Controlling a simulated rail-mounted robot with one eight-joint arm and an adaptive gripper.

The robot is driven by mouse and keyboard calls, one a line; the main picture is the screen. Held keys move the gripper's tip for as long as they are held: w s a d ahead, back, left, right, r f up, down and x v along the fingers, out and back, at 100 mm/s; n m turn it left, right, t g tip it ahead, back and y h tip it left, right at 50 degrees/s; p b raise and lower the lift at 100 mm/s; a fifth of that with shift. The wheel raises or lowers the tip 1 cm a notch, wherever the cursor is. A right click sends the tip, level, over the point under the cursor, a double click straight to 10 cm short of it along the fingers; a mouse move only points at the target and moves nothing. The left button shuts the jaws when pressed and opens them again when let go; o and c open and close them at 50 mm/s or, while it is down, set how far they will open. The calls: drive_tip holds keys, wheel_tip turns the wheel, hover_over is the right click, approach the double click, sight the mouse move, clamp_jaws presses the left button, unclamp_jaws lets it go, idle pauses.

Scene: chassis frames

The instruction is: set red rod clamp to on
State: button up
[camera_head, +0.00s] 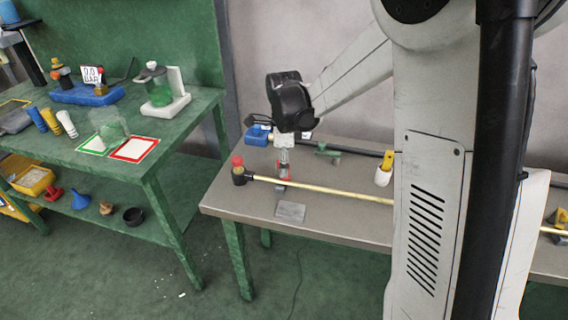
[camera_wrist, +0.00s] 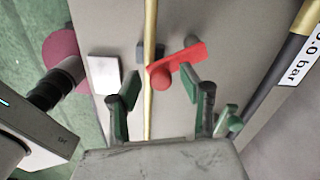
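The red rod clamp (camera_wrist: 178,64) shows in the wrist view as a red lever with a round knob, lying across the yellow rod (camera_wrist: 150,35) at a slant. In the head view a little red of the clamp (camera_head: 282,183) shows at the rod (camera_head: 320,189), below my gripper (camera_head: 283,158). My gripper (camera_wrist: 158,86) is open in the wrist view, its two green-padded fingers apart. The knob lies between the fingertips in the picture, with nothing gripped. I cannot tell whether a finger touches the lever.
A grey plate (camera_wrist: 104,70) lies beside the rod. A black fitting with a red ball (camera_head: 237,161) is at the rod's left end. A green lever (camera_wrist: 228,118) and a dark pipe (camera_wrist: 272,85) are to the right in the wrist view. A green table (camera_head: 160,165) stands left.

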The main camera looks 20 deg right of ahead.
wheel_tip(320, 180, up, 12)
idle(0.6)
idle(0.4)
drive_tip(key=s+r+n+t, duration=0.1)
drive_tip(key=s+n+t, duration=0.6)
drive_tip(key=s+n, duration=1.4)
drive_tip(key=shift+s+a+r+n, duration=0.35)
drive_tip(key=shift+s+r+n, duration=0.05)
drive_tip(key=shift+s, duration=1.45)
